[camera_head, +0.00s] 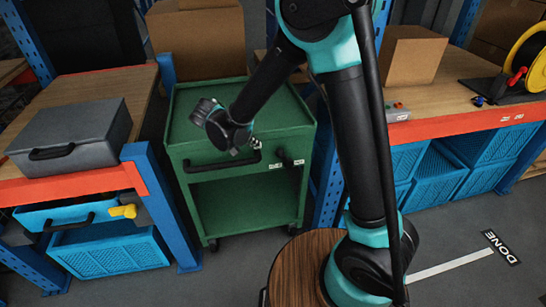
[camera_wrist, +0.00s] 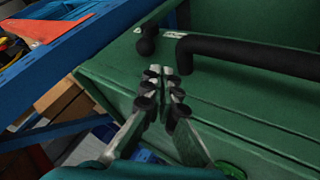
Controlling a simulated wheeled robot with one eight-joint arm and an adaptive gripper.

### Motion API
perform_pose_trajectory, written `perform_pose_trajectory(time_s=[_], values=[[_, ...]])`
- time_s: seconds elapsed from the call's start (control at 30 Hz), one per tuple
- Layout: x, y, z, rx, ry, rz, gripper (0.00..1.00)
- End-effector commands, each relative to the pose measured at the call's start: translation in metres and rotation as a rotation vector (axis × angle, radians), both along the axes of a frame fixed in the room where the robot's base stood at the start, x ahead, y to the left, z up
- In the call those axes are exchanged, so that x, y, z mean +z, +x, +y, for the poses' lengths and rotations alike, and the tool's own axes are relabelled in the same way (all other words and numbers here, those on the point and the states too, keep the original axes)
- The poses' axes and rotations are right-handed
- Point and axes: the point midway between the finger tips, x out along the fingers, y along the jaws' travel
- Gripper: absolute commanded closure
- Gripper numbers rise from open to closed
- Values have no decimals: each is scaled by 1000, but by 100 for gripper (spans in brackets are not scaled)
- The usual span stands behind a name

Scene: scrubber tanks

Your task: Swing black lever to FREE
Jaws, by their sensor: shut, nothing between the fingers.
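The black lever (camera_head: 283,157) is on the front of the green cart, right of the black drawer handle (camera_head: 232,162). A small pale label (camera_head: 298,163) is beside it, too small to read. In the wrist view the lever (camera_wrist: 147,42) shows as a short black piece with a rounded end, left of the handle bar (camera_wrist: 245,54). My gripper (camera_head: 257,143) is in front of the cart's top front edge, near the handle's right end and left of the lever. In the wrist view its fingertips (camera_wrist: 163,80) are together and empty, apart from the lever in the picture.
The green cart (camera_head: 250,101) stands between two blue-framed benches. A blue post (camera_head: 328,180) is close to its right side. A grey case (camera_head: 70,137) lies on the left bench, and blue crates (camera_head: 437,177) are under the right bench. The cart's top is bare.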

Motion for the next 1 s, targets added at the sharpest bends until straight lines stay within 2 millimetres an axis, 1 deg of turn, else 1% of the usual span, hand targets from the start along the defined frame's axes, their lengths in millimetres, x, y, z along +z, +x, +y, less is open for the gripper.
perform_pose_trajectory(time_s=[0.33, 0.47, 0.57, 0.8, 1.0], values=[[0, 0, 2, -1, -1, -4, 100], [-5, 2, -1, -2, -1, -3, 100], [-13, 8, -6, -3, -1, -3, 100], [-45, 27, -26, -4, -1, -3, 100], [-66, 39, -39, -3, -1, -2, 100]])
